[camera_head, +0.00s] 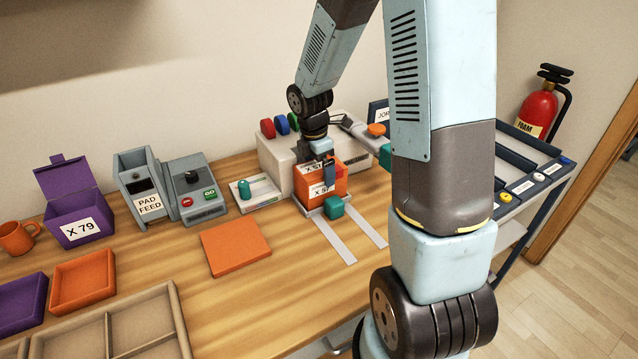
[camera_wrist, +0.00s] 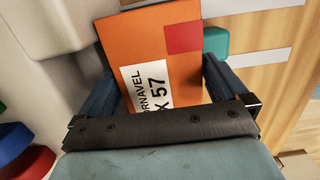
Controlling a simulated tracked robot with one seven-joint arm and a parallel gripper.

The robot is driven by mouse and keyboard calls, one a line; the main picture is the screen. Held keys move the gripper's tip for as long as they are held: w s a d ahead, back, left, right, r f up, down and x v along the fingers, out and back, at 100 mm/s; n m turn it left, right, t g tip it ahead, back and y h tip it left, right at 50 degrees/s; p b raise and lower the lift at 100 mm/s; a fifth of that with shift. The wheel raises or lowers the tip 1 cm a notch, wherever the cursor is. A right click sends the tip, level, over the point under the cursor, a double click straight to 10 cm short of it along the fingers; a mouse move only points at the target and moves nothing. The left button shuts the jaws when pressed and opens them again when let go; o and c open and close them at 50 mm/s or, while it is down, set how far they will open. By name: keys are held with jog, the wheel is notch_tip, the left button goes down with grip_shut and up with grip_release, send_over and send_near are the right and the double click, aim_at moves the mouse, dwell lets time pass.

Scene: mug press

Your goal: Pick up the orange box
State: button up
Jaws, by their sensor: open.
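The orange box (camera_head: 341,188) stands upright on the bench against the pale press, with a white label. In the wrist view the box (camera_wrist: 182,72) shows a red square and a label ending in X 57. My gripper (camera_head: 328,174) is at the box from above, jaws open. In the wrist view my gripper (camera_wrist: 158,78) has one finger on each side of the box, which lies between them. I cannot tell whether either finger touches it. My arm hides part of the bench to the right of the box.
The pale press (camera_head: 278,158) stands right behind the box.

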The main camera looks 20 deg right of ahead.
jog(key=shift+d+f, duration=0.2)
jog(key=shift+f, duration=1.3)
jog(key=shift+c, duration=0.5)
jog(key=shift+w, duration=0.1)
jog(key=c, duration=0.8)
